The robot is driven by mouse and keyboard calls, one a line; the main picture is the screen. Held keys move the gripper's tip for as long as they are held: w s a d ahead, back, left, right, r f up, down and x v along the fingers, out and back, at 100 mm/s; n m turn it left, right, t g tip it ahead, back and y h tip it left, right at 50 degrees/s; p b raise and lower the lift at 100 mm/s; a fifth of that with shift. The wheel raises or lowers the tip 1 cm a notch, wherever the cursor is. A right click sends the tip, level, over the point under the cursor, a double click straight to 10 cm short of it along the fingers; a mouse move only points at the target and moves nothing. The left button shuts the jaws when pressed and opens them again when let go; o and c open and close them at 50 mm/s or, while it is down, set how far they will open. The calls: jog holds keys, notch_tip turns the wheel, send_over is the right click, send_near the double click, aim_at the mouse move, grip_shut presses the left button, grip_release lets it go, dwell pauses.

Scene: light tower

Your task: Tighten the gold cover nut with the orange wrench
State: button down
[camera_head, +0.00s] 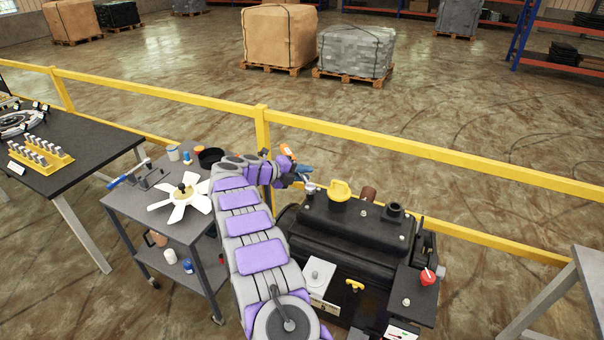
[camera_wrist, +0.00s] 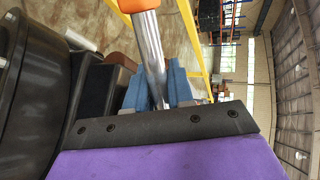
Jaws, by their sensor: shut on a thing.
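My gripper (camera_head: 301,173) is over the back left of the black engine-like machine (camera_head: 350,232). In the wrist view its blue jaws (camera_wrist: 159,88) are shut on the silver shaft of the orange wrench (camera_wrist: 150,48). The orange part shows at the top of that view, and in the head view the wrench (camera_head: 286,150) shows as an orange piece beside the gripper. The wrench's far end is hidden behind the gripper body. I cannot pick out the gold cover nut for certain. My arm hides the machine's left side.
A yellow cap (camera_head: 340,190), a yellow wing-shaped part (camera_head: 355,284) and a red knob (camera_head: 427,277) are on the machine. A grey cart (camera_head: 150,207) with a white fan (camera_head: 182,198) stands to the left. A yellow rail (camera_head: 420,150) runs behind. A large black round part (camera_wrist: 25,90) is close by in the wrist view.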

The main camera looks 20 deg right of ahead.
jog(key=shift+d+r+g+p, duration=0.15)
jog(key=shift+d+g+p, duration=0.15)
jog(key=shift+p, duration=0.25)
jog(key=shift+d+f+m+g+p, duration=0.2)
jog(key=shift+m+g+p, duration=0.2)
jog(key=shift+m+p, duration=0.2)
jog(key=shift+a+r+n+t+b, duration=0.1)
jog(key=shift+a+n+t+b, duration=0.3)
jog(key=shift+b, duration=0.85)
jog(key=shift+a+n+t+b, duration=0.1)
jog(key=shift+n+t+b, duration=0.2)
jog(key=shift+b, duration=0.05)
jog(key=shift+w+a+b, duration=0.1)
jog(key=shift+a+b, duration=0.05)
jog(key=shift+b, duration=0.15)
jog(key=shift+a+f+n+t+b, duration=0.2)
jog(key=shift+n+t+b, duration=0.1)
jog(key=shift+t+b, duration=0.1)
